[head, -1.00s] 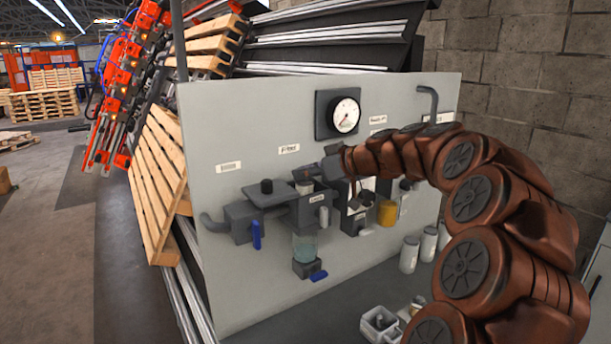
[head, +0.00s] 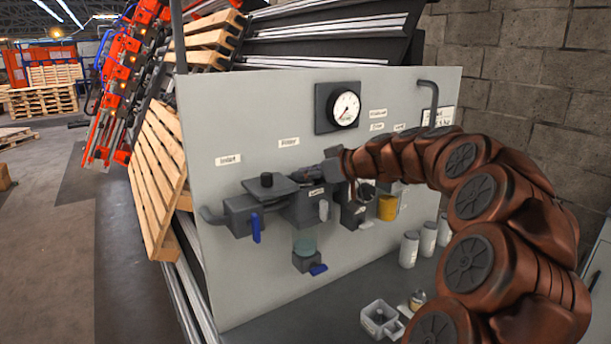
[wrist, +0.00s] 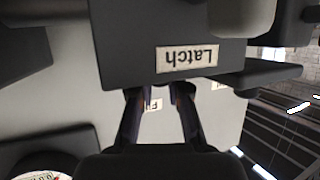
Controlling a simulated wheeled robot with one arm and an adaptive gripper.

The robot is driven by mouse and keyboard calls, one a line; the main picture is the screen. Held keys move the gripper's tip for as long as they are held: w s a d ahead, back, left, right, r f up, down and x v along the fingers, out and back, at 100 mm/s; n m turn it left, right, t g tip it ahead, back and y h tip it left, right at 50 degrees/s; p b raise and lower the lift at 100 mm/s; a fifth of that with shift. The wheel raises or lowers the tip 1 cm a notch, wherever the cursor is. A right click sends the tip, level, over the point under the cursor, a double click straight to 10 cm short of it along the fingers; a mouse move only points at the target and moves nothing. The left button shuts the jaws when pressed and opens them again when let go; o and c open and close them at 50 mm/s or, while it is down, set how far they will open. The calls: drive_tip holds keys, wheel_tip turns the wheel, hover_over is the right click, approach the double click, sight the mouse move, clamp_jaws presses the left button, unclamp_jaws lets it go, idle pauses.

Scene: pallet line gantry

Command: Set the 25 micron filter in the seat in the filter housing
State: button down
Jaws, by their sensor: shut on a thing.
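The filter housing (head: 310,208) is a dark grey block on the pale panel, under the "Filter" label. A dark plate with a round knob (head: 268,186) sits at its left. My gripper (head: 328,173) is at the top of the housing, reaching in from the right. In the wrist view, my gripper (wrist: 160,92) has its fingers close together behind the block marked "Latch" (wrist: 187,57), which hides the tips. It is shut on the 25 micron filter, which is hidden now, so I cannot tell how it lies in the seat.
A clear bowl (head: 304,244) and blue handles (head: 256,228) are below and left. A yellow cup (head: 388,208) is at the right. White bottles (head: 409,249), a small tray (head: 378,316) and a small round item (head: 417,300) stand on the bench. A gauge (head: 345,108) is above.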

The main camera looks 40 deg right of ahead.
drive_tip(key=shift+f+b, duration=0.3)
drive_tip(key=shift+b, duration=0.15)
drive_tip(key=c, duration=1.1)
unclamp_jaws()
drive_tip(key=shift+c, duration=0.2)
drive_tip(key=shift+r, duration=0.15)
drive_tip(key=r+p, duration=0.1)
drive_tip(key=p, duration=0.2)
drive_tip(key=shift+r, duration=0.25)
drive_tip(key=b+v, duration=0.5)
drive_tip(key=v, duration=0.6)
drive_tip(key=shift+s+b, duration=0.35)
drive_tip(key=shift+s, duration=0.1)
drive_tip(key=shift+d+f, duration=0.1)
drive_tip(key=shift+d, duration=0.05)
